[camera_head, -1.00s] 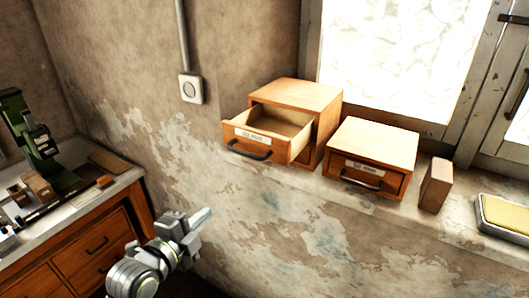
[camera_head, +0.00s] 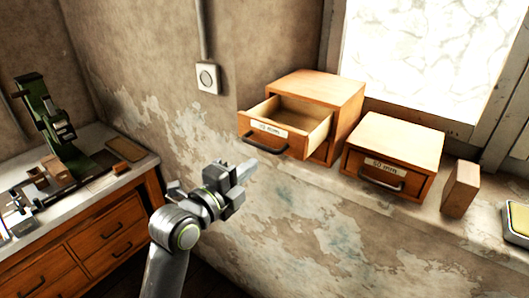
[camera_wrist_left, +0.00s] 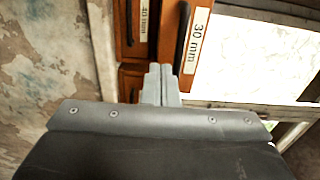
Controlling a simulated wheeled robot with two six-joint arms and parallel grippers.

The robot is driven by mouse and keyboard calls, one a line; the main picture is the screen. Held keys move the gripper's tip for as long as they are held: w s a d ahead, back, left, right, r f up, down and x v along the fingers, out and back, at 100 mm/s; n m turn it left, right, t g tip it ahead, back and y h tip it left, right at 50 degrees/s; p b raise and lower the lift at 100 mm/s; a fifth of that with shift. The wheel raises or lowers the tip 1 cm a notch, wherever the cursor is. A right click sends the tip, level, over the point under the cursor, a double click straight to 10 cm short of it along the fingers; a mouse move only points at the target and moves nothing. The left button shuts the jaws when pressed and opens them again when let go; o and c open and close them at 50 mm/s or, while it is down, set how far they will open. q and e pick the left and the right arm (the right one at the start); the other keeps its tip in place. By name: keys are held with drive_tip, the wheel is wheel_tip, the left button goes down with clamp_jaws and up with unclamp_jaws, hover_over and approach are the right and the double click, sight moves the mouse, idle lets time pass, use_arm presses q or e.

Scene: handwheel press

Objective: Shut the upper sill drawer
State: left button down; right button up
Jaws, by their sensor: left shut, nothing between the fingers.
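The upper sill drawer (camera_head: 272,132) is pulled out of the taller wooden cabinet (camera_head: 322,92) on the sill. Its front has a dark handle and a white label, which reads 30 mm in the left wrist view (camera_wrist_left: 196,45). A lower drawer front labelled 40 mm (camera_wrist_left: 143,25) shows beside it in the wrist view and looks shut. My left gripper (camera_head: 246,170) is shut and empty, below and in front of the open drawer in the head view. Its fingertips (camera_wrist_left: 160,72) overlap the drawer fronts in the wrist view; contact cannot be told. My right gripper is not in view.
A lower cabinet (camera_head: 393,155) with a shut drawer, a wooden block (camera_head: 460,189) and a yellow-topped tray (camera_head: 519,218) stand to the right on the sill. A workbench (camera_head: 95,205) with a green press (camera_head: 55,125) is at left. A wall switch (camera_head: 208,78) is above.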

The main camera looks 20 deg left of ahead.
use_arm(q)
drive_tip(key=p+x, duration=0.2)
drive_tip(key=x, duration=0.4)
drive_tip(key=shift+w, duration=0.15)
drive_tip(key=b, duration=0.4)
approach(286, 123)
drive_tip(key=w+d, duration=0.2)
drive_tip(key=d, duration=0.2)
drive_tip(key=shift+w+d+f, duration=0.35)
drive_tip(key=shift+w+f, duration=0.05)
drive_tip(key=shift+w+d+r, duration=0.15)
drive_tip(key=shift+w, duration=0.25)
drive_tip(key=shift+r, duration=0.1)
